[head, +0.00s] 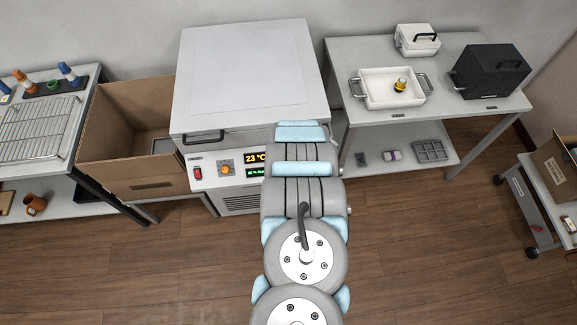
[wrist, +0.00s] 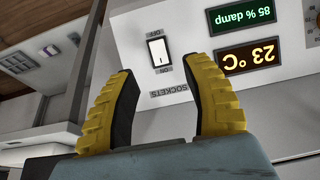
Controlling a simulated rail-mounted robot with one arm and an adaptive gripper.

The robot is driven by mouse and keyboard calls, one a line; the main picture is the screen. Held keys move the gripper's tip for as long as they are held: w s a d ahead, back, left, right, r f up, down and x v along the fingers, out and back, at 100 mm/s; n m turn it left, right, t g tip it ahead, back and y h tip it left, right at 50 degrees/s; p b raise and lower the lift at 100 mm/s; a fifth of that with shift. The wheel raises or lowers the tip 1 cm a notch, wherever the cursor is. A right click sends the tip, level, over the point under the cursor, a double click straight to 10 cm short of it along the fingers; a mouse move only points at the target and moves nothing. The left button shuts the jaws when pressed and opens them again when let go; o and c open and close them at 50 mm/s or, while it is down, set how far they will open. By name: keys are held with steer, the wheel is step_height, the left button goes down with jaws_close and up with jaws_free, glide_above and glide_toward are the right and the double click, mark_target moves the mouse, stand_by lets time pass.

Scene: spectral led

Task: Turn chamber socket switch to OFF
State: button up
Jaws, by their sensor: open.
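The white chamber (head: 250,75) stands against the wall in the head view, with its lid closed. In the wrist view, which is upside down, its panel carries a white rocker switch (wrist: 158,52) in a dark frame. A label reading SOCKETS (wrist: 169,90) is beside it, and small marks at both ends are hard to read. My gripper (wrist: 166,66) is open and empty. Its two yellow and black fingers point at the panel, with the switch between them in the picture and apart from both. In the head view my arm hides the switch and my gripper.
The panel also has a temperature display (head: 255,158), a humidity display (head: 256,171), an orange knob (head: 226,169) and a red switch (head: 197,173). An open cardboard box (head: 130,175) stands left of the chamber. A table (head: 350,50) with a white tray (head: 375,98) is to the right.

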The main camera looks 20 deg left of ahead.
steer(key=x, duration=0.3)
steer(key=shift+a+b, duration=0.1)
steer(key=shift+b, duration=0.3)
steer(key=shift+x, duration=0.85)
steer(key=shift+w+f+b, duration=0.15)
steer(key=shift+w+b, duration=0.05)
steer(key=shift+b, duration=0.1)
steer(key=shift+f, duration=0.55)
steer(key=shift+w+f+b, duration=0.3)
steer(key=shift+f, duration=0.15)
